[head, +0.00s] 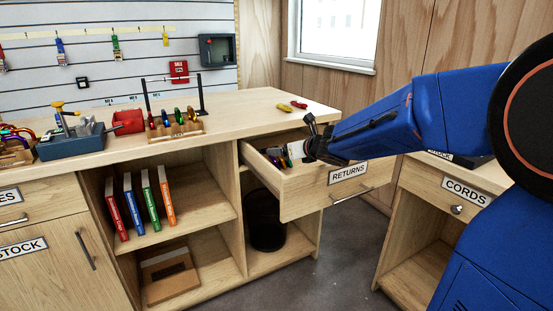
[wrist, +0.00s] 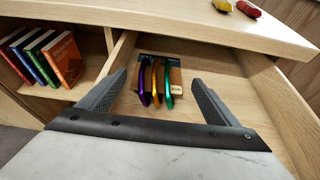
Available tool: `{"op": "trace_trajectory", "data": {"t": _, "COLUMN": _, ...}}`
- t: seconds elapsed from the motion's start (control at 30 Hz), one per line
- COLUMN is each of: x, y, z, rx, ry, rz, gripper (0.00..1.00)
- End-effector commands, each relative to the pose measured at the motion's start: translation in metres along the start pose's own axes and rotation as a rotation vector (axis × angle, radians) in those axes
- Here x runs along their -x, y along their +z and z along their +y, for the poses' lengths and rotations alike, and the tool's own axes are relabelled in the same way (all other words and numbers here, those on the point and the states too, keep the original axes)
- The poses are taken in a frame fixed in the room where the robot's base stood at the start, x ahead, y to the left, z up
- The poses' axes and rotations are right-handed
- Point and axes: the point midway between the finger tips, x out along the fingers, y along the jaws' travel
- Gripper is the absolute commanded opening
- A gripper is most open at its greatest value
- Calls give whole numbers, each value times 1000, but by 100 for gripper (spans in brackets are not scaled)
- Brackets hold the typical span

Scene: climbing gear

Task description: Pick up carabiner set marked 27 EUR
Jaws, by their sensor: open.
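A carabiner set (wrist: 155,84) lies in the open drawer in the wrist view, with a purple, an orange and a green carabiner side by side. A small pale tag (wrist: 176,90) is at its right end; its print is too small to read surely. The set also shows in the head view (head: 276,157), partly hidden by the drawer wall and my arm. My gripper (wrist: 160,78) is open and empty, with one finger to the left of the set and one to the right, apart from it. In the head view my gripper (head: 310,138) is over the drawer.
The drawer (head: 345,185) labelled RETURNS is pulled out, its walls close around the gripper. The countertop (head: 245,108) overhangs its back and holds yellow and red items (head: 290,106) and a carabiner rack (head: 178,128). Books (head: 140,205) stand on the shelf at left.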

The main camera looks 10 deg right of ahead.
Motion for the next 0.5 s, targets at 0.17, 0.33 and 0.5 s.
{"op": "trace_trajectory", "data": {"t": 0.17, "x": -27, "y": -1, "z": 1, "rx": -1, "ry": 2, "rz": 2, "gripper": 84}}
{"op": "trace_trajectory", "data": {"t": 0.33, "x": -47, "y": 0, "z": 0, "rx": 0, "ry": 1, "rz": 0, "gripper": 84}}
{"op": "trace_trajectory", "data": {"t": 0.5, "x": -55, "y": 0, "z": 0, "rx": 0, "ry": 0, "rz": 0, "gripper": 84}}
